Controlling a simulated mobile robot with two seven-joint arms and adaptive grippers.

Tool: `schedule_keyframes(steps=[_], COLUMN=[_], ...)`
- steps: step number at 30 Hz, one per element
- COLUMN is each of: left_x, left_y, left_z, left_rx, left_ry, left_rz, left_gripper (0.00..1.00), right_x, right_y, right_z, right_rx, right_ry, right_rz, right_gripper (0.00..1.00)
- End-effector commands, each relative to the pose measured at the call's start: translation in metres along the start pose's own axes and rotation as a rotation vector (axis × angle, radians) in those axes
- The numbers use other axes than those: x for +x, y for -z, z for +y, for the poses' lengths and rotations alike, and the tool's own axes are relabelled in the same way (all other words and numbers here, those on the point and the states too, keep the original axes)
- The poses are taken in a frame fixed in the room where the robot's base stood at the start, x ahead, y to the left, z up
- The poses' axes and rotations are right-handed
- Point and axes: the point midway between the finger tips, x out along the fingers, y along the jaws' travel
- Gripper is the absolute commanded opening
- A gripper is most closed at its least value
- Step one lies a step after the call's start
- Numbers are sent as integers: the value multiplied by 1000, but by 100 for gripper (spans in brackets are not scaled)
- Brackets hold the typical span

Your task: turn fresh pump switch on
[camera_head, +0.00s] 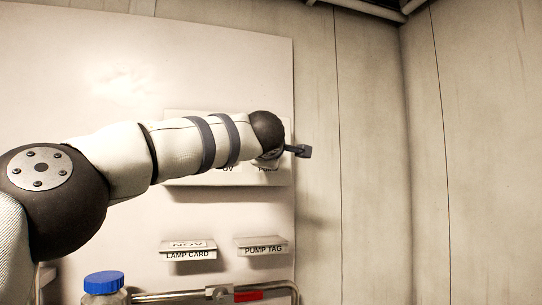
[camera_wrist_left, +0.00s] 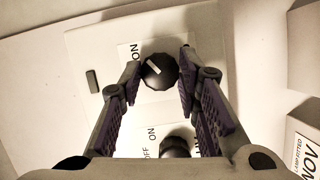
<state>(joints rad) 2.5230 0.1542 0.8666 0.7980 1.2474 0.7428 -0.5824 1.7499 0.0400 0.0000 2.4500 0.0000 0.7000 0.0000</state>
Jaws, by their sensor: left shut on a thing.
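A dark faceted knob (camera_wrist_left: 158,72) with a pale pointer mark sits on the white switch panel (camera_wrist_left: 90,42) in the left wrist view. My left gripper (camera_wrist_left: 159,66) has its two fingertips closed in on either side of this knob. A second dark knob (camera_wrist_left: 175,146) lies lower, between the finger bases, beside a label with OFF and ON. In the head view the left arm crosses the panel (camera_head: 185,117) and hides the knobs; the left gripper itself is mostly hidden behind the wrist. My right gripper is not in view.
Two small ledges marked LAMP CARD (camera_head: 188,254) and PUMP TAG (camera_head: 263,250) stick out below the panel. A blue-capped bottle (camera_head: 104,283) and a metal pipe (camera_head: 180,296) are at the bottom. The wall on the right is bare.

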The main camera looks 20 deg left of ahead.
Motion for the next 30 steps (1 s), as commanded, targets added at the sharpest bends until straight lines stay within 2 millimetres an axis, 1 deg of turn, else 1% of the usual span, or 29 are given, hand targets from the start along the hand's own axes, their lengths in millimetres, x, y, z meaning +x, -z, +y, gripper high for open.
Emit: schedule_keyframes(steps=[9, 24, 25, 27, 30], left_x=[0, 0, 0, 0, 0], left_y=[2, 2, 2, 2, 1], left_z=[2, 3, 3, 3, 2], left_rx=[89, 104, 104, 103, 103], left_ry=[30, 34, 34, 34, 35], left_rz=[1, 1, 1, 1, 0], left_gripper=[2, 2, 37, 51, 51], right_x=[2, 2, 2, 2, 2], right_y=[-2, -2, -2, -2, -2], right_z=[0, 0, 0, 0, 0], right_rx=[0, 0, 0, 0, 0], right_ry=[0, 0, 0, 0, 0], right_rz=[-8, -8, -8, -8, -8], right_gripper=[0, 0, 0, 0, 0])
